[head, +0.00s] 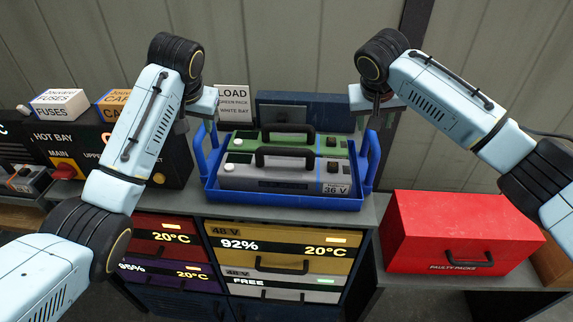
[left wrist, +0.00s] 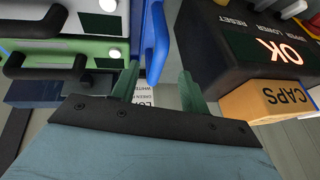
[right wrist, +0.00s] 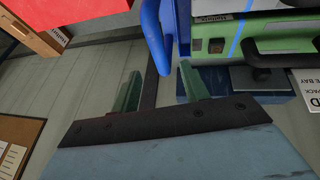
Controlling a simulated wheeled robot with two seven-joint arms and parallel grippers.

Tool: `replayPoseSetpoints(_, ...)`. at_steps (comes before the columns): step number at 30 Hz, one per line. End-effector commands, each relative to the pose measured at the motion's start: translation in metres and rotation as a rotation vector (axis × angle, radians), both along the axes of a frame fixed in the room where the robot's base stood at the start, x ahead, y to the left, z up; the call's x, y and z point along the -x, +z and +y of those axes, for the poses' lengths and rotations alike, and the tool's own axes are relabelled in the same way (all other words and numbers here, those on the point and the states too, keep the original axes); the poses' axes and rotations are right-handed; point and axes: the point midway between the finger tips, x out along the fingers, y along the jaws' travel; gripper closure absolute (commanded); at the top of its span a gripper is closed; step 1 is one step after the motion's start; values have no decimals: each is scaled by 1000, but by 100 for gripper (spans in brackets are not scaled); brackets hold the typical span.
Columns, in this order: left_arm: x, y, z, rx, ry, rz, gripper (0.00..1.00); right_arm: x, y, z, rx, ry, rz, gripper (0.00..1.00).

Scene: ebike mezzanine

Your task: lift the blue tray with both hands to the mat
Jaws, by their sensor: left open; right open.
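The blue tray (head: 290,199) sits on the grey bench top, with an upright loop handle at each end. It holds a green pack (head: 300,142) and a grey pack (head: 285,175) with black handles. My left gripper (head: 188,118) is open above and beside the tray's left handle (head: 207,150). In the left wrist view that handle (left wrist: 155,45) reaches toward the gap between the fingers. My right gripper (head: 374,112) is open by the right handle (head: 371,160), whose top shows near the finger gap in the right wrist view (right wrist: 155,38). I cannot pick out a mat.
A dark blue case (head: 298,109) stands behind the tray. A black control box (head: 170,160) is close on the left, with CAPS (head: 112,104) and FUSES boxes (head: 60,104). A red FAULTY PACKS box (head: 450,232) stands at right. Battery drawers (head: 283,242) are below.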

Motion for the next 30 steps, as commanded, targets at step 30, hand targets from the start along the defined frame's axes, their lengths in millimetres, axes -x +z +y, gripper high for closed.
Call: replayPoseSetpoints(30,-36,-83,13,0,0,-1,63,-33,-83,-20,0,1,-1,63)
